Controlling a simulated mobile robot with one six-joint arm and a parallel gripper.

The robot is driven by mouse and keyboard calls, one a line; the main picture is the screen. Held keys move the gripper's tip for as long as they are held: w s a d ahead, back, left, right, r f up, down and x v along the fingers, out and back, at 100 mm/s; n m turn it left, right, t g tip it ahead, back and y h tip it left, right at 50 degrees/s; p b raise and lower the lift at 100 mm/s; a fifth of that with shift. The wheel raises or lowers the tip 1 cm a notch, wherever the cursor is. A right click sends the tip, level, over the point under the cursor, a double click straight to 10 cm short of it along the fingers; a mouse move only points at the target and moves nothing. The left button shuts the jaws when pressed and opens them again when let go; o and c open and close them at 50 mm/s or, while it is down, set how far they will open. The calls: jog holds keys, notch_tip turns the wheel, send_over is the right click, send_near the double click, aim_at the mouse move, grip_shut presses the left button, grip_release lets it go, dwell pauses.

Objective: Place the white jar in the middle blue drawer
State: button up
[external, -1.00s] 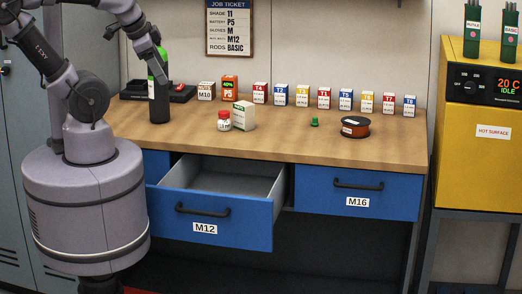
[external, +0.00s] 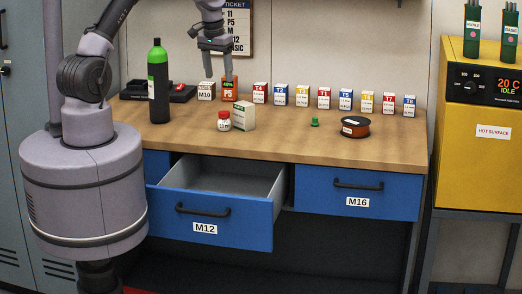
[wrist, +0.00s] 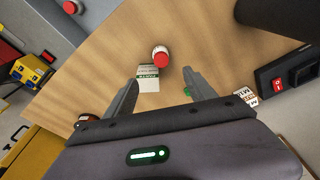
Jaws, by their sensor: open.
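The white jar (external: 224,122) has a red lid and stands upright on the wooden bench, just left of a white and green box. It also shows in the wrist view (wrist: 160,56), ahead of the fingers. My gripper (external: 217,78) is open and empty, pointing down above the back of the bench, behind and above the jar. Its two fingers show in the wrist view (wrist: 158,88). The middle blue drawer (external: 222,222), labelled M12, is pulled open. The part of its inside that shows is empty.
The white and green box (external: 243,115) stands close beside the jar. A black bottle with a green top (external: 158,85) stands to the left. An orange P5 box (external: 230,90) and several small boxes line the back. A spool (external: 355,127) lies to the right. The front bench strip is clear.

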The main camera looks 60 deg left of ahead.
aim_at(224, 112)
jog(key=f+b, duration=0.1)
jog(key=f, duration=0.2)
jog(key=w+f, duration=0.1)
jog(key=f, duration=0.3)
jog(key=f+b, duration=0.1)
jog(key=f, duration=0.3)
jog(key=shift+w+a+f+b, duration=0.1)
jog(key=shift+w+a+b, duration=0.15)
jog(key=shift+a+b, duration=0.1)
jog(key=f, duration=0.1)
jog(key=f+b, duration=0.1)
jog(key=f, duration=0.1)
jog(key=w+f, duration=0.1)
jog(key=shift+a+f, duration=0.25)
jog(key=shift+f, duration=0.15)
jog(key=shift+r, duration=0.15)
jog(key=shift+c, duration=0.6)
grip_shut()
jog(key=shift+r, duration=0.1)
